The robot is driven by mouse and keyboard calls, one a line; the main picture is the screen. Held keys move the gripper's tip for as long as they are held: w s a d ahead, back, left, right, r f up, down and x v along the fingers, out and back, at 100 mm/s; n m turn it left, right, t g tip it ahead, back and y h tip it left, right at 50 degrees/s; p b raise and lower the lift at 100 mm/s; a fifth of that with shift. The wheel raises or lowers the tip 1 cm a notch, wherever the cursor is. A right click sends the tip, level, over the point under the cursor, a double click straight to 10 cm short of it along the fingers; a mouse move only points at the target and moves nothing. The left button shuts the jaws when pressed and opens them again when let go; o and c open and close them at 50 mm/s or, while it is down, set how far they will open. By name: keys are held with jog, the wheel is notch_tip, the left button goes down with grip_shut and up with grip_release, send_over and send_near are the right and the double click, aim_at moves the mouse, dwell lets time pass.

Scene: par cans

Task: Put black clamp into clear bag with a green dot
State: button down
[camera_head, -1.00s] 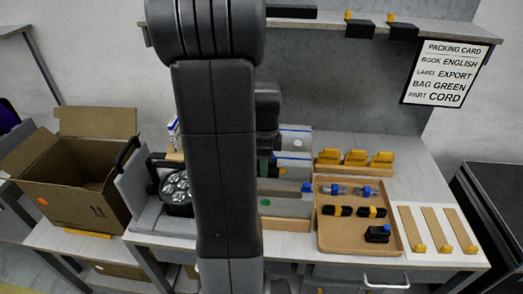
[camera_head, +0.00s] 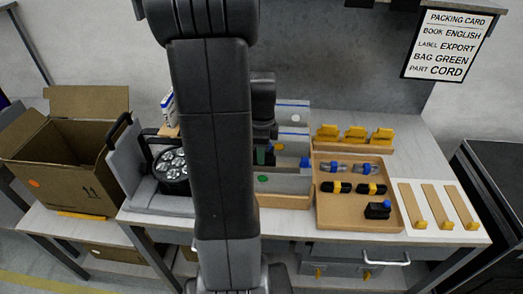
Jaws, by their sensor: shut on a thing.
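My gripper (camera_head: 263,150) points down over the bag rack, partly hidden behind my arm. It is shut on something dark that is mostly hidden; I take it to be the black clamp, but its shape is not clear. Directly below and in front is the rack section marked with a green dot (camera_head: 262,178), where the clear bag (camera_head: 290,183) is hard to make out. Whether the held thing touches the bag cannot be told. A brown tray (camera_head: 335,220) to the right holds several small parts, including a black one with a blue top (camera_head: 378,210); its front left is empty.
Yellow holders (camera_head: 354,134) stand behind the tray. A packing card (camera_head: 447,45) hangs at upper right.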

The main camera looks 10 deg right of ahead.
jog(key=c, duration=1)
grip_release()
jog(key=shift+c, duration=0.2)
jog(key=c, duration=0.4)
jog(key=shift+o, duration=0.2)
notch_tip(320, 180, up, 9)
jog(key=p, duration=0.7)
jog(key=shift+f, duration=0.1)
jog(key=shift+r, duration=1.1)
jog(key=shift+f+b, duration=2.6)
jog(key=shift+f, duration=1.75)
